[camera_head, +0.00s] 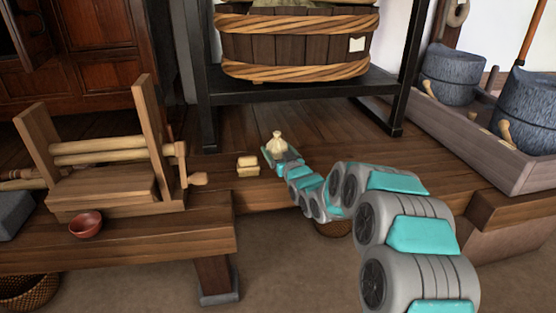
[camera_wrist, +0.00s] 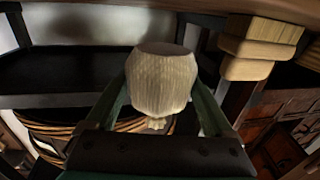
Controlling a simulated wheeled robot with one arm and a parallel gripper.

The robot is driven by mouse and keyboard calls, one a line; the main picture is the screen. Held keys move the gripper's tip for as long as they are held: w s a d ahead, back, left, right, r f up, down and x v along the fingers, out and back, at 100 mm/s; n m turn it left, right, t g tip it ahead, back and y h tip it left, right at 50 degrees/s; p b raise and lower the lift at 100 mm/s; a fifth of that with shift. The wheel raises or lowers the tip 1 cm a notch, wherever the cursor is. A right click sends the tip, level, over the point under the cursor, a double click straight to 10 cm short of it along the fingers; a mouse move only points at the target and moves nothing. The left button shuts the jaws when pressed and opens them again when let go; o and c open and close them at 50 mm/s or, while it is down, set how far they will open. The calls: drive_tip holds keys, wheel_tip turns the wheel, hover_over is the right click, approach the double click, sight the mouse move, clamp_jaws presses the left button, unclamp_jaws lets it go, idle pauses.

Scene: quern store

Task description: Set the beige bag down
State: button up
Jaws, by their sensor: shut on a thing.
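The beige bag (camera_head: 277,143) is small, with a gathered neck pointing up in the head view. It sits at the end of my arm, in front of the raised wooden floor's back part. My gripper (camera_head: 275,155) is shut on it. In the wrist view the picture is turned over: the bag (camera_wrist: 162,80) stands between the two fingers, its flat base toward the top and its tied neck toward the palm. Whether its base touches the wooden floor (camera_head: 235,135) is not clear.
Stacked pale wooden blocks (camera_head: 247,166) lie just left of the bag. A wooden roller device (camera_head: 110,150) and a red bowl (camera_head: 86,224) stand on a bench at left. A black rack (camera_head: 300,83) with a big tub (camera_head: 295,45) stands behind. A trough (camera_head: 450,120) with stone querns is at right.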

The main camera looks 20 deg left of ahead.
drive_tip(key=shift+w+f, duration=0.15)
drive_tip(key=shift+f, duration=1.5)
drive_tip(key=shift+f+b, duration=0.2)
drive_tip(key=shift+b, duration=0.1)
drive_tip(key=o, duration=1.4)
drive_tip(key=shift+d+r, duration=0.1)
drive_tip(key=shift+r, duration=0.05)
drive_tip(key=shift+p+v, duration=0.4)
drive_tip(key=shift+v, duration=5.6)
